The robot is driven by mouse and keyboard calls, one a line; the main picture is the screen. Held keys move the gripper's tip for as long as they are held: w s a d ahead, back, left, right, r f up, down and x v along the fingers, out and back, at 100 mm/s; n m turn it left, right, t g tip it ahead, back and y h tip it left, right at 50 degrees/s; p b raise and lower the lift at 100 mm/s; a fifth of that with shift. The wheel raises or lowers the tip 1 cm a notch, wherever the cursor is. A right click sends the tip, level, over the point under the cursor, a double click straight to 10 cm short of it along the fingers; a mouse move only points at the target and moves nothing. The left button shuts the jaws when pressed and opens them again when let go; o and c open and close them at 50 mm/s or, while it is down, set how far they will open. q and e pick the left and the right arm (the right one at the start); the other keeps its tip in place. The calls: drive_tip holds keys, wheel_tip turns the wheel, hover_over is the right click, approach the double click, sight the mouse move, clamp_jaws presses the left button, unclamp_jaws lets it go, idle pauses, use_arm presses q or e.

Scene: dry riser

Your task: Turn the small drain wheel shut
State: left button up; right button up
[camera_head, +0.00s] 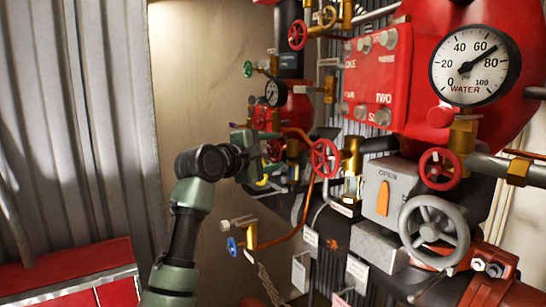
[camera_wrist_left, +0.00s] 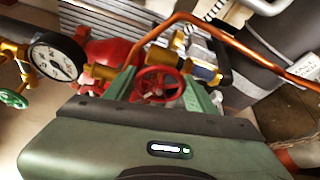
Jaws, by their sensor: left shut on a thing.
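A small red handwheel (camera_wrist_left: 158,84) shows in the left wrist view between the two green fingers of my left gripper (camera_wrist_left: 165,88), which is shut on it. In the head view my left gripper (camera_head: 268,148) reaches the small valves on the left side of the pipework, and it hides much of the wheel there. No label on the held wheel is readable, so I cannot tell from the frames how far it is turned.
A copper pipe (camera_wrist_left: 215,28) passes close beside the gripper. A gauge (camera_wrist_left: 54,58) and a green wheel (camera_wrist_left: 14,99) stand to its left. In the head view, a larger red wheel (camera_head: 325,158), a blue wheel (camera_head: 232,246) and a grey wheel (camera_head: 434,232) are nearby. A red cabinet (camera_head: 68,268) stands lower left.

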use_arm(q)
drive_tip(key=shift+r+m+t, duration=0.1)
drive_tip(key=shift+m+t, duration=0.2)
drive_tip(key=shift+m, duration=0.2)
drive_tip(key=shift+r, duration=0.2)
drive_tip(key=o, duration=1.1)
drive_tip(key=shift+w+d+f, duration=0.2)
drive_tip(key=shift+w+f, duration=0.1)
drive_tip(key=shift+f, duration=0.05)
drive_tip(key=b+v, duration=0.4)
drive_tip(key=v, duration=0.4)
drive_tip(key=shift+w+b, duration=0.1)
drive_tip(key=shift+b, duration=0.2)
drive_tip(key=shift+o, duration=1.4)
drive_tip(key=shift+r, duration=0.1)
